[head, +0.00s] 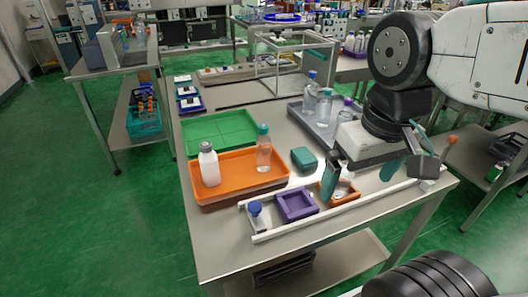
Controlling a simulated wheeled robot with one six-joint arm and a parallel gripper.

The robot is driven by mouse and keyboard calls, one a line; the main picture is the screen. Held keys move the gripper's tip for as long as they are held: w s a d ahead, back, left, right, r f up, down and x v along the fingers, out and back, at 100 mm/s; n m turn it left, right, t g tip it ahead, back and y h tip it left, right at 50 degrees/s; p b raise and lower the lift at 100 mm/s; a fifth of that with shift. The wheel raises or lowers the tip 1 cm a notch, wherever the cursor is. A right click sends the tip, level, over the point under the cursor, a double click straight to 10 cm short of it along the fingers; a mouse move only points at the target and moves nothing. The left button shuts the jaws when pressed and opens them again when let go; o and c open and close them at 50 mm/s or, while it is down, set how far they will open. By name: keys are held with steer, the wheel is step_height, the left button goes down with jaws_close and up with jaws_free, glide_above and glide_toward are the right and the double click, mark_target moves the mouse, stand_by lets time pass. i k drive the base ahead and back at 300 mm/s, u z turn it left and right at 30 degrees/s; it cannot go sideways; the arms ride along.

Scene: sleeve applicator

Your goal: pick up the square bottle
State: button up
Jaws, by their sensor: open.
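No bottle shows clearly enough for me to tell whether it is the square one. A white bottle with a grey cap (209,167) and a clear bottle with a teal cap (264,152) stand upright in the orange tray (222,196). A small bottle with a blue cap (255,216) stands between the white rails. Clear bottles, one with a blue cap (310,93) and one with a purple cap (345,114), stand around the grey tray (300,113). My gripper (362,177), with teal finger pads, is open and empty at the table's right, away from the orange tray.
A green tray (215,131) lies behind the orange tray. A purple square holder (296,205) and an orange holder (345,195) sit between the rails (290,231). A teal block (304,158) lies mid-table. A clear-walled frame (292,65) stands at the back.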

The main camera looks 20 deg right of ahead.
mark_target(208, 160)
steer(key=k, duration=1.3)
steer(key=u, duration=0.6)
steer(key=i, duration=1.65)
steer(key=z, duration=0.55)
